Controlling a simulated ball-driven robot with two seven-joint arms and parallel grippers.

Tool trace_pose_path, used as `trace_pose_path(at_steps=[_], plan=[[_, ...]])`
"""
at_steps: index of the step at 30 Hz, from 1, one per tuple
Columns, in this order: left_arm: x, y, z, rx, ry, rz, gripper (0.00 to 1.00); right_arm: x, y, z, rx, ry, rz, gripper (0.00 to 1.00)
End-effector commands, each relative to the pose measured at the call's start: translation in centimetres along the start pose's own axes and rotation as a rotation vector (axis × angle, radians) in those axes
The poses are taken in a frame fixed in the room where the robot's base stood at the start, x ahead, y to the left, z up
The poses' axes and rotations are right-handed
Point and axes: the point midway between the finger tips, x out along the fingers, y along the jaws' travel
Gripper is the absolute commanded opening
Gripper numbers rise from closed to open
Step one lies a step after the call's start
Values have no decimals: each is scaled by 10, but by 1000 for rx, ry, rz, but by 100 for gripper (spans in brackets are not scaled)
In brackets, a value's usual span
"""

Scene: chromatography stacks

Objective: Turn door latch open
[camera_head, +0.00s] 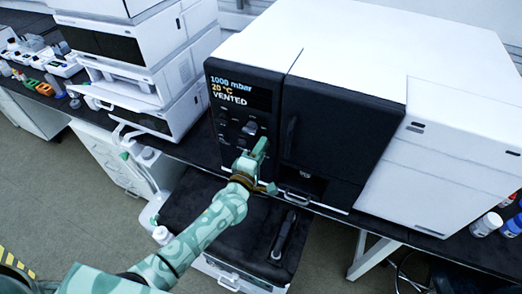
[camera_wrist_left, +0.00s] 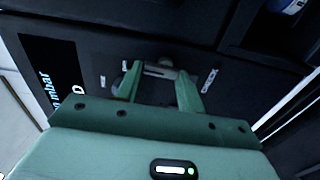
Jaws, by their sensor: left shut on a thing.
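The black front of a white instrument holds a control panel (camera_head: 222,125) with small knobs and a display reading 1000 mbar, 20 °C, VENTED. To its right is a closed black door (camera_head: 340,130) with a vertical handle (camera_head: 291,134). My left gripper (camera_head: 262,148) is at the lower right of the panel, near the door's edge. In the left wrist view its green fingers (camera_wrist_left: 158,78) close around a small grey latch (camera_wrist_left: 160,71) on the black front. In the head view the gripper hides this latch. My right gripper is not in view.
A stack of white modules (camera_head: 150,75) stands at the left. A dark-topped cart (camera_head: 235,222) with a black tool (camera_head: 285,235) on it is below the instrument. Bottles (camera_head: 487,224) stand at the right on the bench.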

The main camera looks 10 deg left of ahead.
Motion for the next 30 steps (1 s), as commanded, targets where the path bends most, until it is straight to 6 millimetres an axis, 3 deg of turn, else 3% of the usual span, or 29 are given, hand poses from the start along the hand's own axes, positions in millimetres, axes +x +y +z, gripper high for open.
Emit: trace_pose_path(at_steps=[19,20,21,30], plan=[[-1,-2,-1,-47,1,-3,15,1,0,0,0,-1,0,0],[-1,-2,-1,-47,1,-3,46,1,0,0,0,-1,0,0],[-1,-2,-1,-47,1,-2,58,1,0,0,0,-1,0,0],[-1,-1,0,-45,0,-1,60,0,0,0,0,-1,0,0]])
